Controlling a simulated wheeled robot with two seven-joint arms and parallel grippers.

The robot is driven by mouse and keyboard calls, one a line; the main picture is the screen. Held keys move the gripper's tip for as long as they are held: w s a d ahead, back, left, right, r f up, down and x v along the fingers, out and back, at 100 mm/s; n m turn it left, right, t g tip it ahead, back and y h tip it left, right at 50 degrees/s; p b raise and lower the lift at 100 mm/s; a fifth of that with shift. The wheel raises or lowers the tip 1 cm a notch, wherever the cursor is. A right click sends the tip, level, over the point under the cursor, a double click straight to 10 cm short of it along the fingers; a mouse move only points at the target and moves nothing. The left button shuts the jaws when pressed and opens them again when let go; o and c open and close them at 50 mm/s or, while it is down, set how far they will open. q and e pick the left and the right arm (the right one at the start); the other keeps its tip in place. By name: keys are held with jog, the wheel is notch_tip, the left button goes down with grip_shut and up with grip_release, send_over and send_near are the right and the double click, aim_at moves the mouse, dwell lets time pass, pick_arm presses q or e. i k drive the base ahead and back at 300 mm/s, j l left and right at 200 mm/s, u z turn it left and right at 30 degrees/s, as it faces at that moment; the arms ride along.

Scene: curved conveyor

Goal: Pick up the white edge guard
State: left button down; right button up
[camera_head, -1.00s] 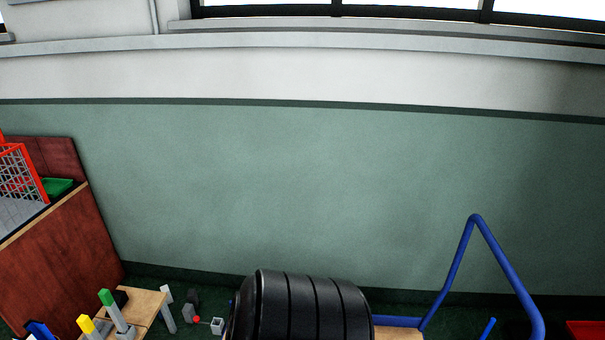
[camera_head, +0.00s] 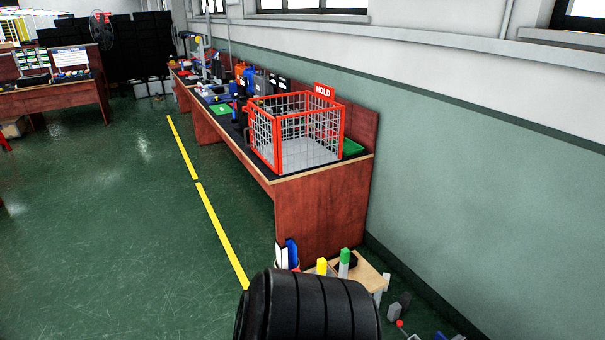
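I cannot pick out a white edge guard for certain in the head view. A small white upright piece (camera_head: 281,257) stands beside a blue piece (camera_head: 292,252) at the near end of the long bench, but it is too small to identify. Neither my left nor my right gripper is in view. A black ribbed part of my own body fills the bottom middle and hides what lies behind it.
A long wooden bench (camera_head: 318,217) runs along the right wall. A red wire cage (camera_head: 281,146) marked HOLD stands on its near end. A low wooden stand (camera_head: 368,279) is on the floor before it. Green floor (camera_head: 110,215) with a yellow line (camera_head: 220,232) is clear at left.

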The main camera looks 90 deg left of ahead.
aim_at(282, 252)
jog(key=u, duration=2.95)
jog(key=z, duration=0.45)
jog(key=i+j+z, duration=0.15)
jog(key=z, duration=0.3)
jog(key=i+j+z, duration=0.15)
jog(key=j+z, duration=0.55)
jog(key=z, duration=0.15)
jog(key=i+j+z, duration=0.1)
jog(key=j+z, duration=0.35)
jog(key=l, duration=0.1)
